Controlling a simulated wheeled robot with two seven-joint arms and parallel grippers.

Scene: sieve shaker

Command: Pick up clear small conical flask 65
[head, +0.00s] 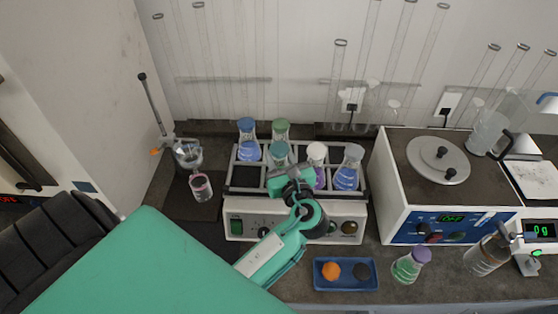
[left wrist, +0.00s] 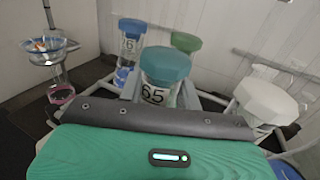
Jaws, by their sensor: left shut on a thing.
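The clear small conical flask 65 (left wrist: 155,95) has a teal cap and a "65" label that faces the left wrist camera. In the head view the flask (head: 279,157) is in the front part of the shaker rack, its lower part hidden by my gripper. My left gripper (head: 288,173) is at the flask, shut on it. I cannot tell whether the flask is lifted off the platform. My right gripper is not in view.
A blue tray (head: 322,284) and purple-capped flask (head: 408,267) lie in front.

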